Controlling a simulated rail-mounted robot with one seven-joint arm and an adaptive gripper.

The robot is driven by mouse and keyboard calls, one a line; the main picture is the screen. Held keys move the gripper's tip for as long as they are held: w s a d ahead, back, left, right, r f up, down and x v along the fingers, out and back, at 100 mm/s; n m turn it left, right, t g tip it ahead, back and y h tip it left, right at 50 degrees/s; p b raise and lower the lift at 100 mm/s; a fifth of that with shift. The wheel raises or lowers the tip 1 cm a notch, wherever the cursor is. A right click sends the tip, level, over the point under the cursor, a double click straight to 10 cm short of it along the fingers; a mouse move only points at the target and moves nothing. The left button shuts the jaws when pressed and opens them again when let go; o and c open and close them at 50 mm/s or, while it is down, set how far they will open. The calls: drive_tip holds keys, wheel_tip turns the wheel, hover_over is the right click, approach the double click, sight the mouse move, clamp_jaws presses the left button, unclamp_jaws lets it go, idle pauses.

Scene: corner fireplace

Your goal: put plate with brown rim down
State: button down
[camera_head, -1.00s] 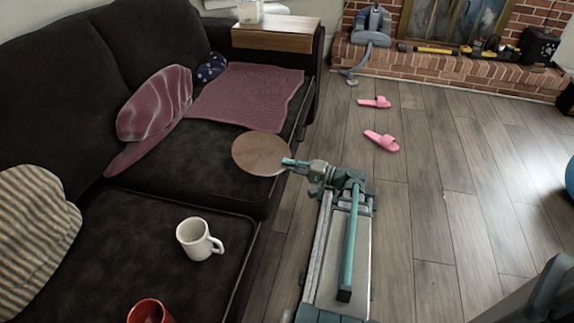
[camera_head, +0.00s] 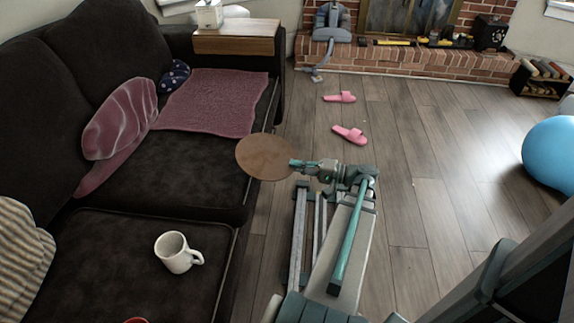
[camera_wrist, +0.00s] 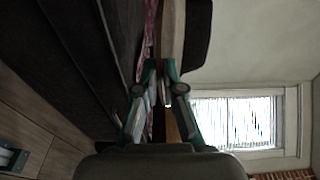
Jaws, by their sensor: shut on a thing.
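The plate with brown rim (camera_head: 264,158) is a flat, round, brownish disc in the head view. My gripper (camera_head: 294,164) is shut on its right edge. The plate is held out in the air beside the sofa's front edge, overlapping the sofa seat and the floor in the picture. In the wrist view my gripper (camera_wrist: 161,100) has its two fingers close together, and the plate shows there only as a narrow edge-on strip, hard to make out.
The dark sofa (camera_head: 190,170) carries a white mug (camera_head: 174,252), a pink cloth (camera_head: 215,100) and cushions. A wooden tray (camera_head: 236,42) lies on its far arm. Pink slippers (camera_head: 349,134) lie on the floor. A blue ball (camera_head: 551,155) is at right. Much floor is clear.

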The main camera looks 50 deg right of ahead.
sight(275, 160)
drive_tip(key=shift+s+d+r, duration=0.15)
drive_tip(key=shift+s, duration=0.15)
drive_tip(key=shift+w+d, duration=0.1)
drive_tip(key=shift+d, duration=0.05)
drive_tip(key=shift+w+d+m+t+h, duration=0.3)
drive_tip(key=shift+d+m+t+h, duration=0.15)
drive_tip(key=shift+h, duration=0.25)
drive_tip(key=w+a+r+p, duration=0.1)
drive_tip(key=w+r+p, duration=0.1)
drive_tip(key=w+a+r+p, duration=0.2)
drive_tip(key=r, duration=0.1)
drive_tip(key=w+a+r+p, duration=0.2)
drive_tip(key=p, duration=0.1)
drive_tip(key=shift+w+a+r, duration=0.1)
drive_tip(key=shift+r, duration=0.2)
drive_tip(key=w+a+r+n+g+y+p, duration=0.2)
drive_tip(key=w+a+r+p, duration=0.1)
drive_tip(key=a+r+p, duration=0.5)
drive_tip(key=w+a+r+n+g+y+p, duration=0.2)
drive_tip(key=w+a+r+p, duration=0.2)
drive_tip(key=a+r+p, duration=0.4)
drive_tip(key=w+a+r+n+g+y+p, duration=0.2)
drive_tip(key=a+r+p, duration=0.6)
drive_tip(key=a, duration=0.9)
drive_tip(key=shift+w+r+y, duration=0.4)
drive_tip(key=shift+w+y, duration=0.2)
drive_tip(key=shift+w, duration=0.45)
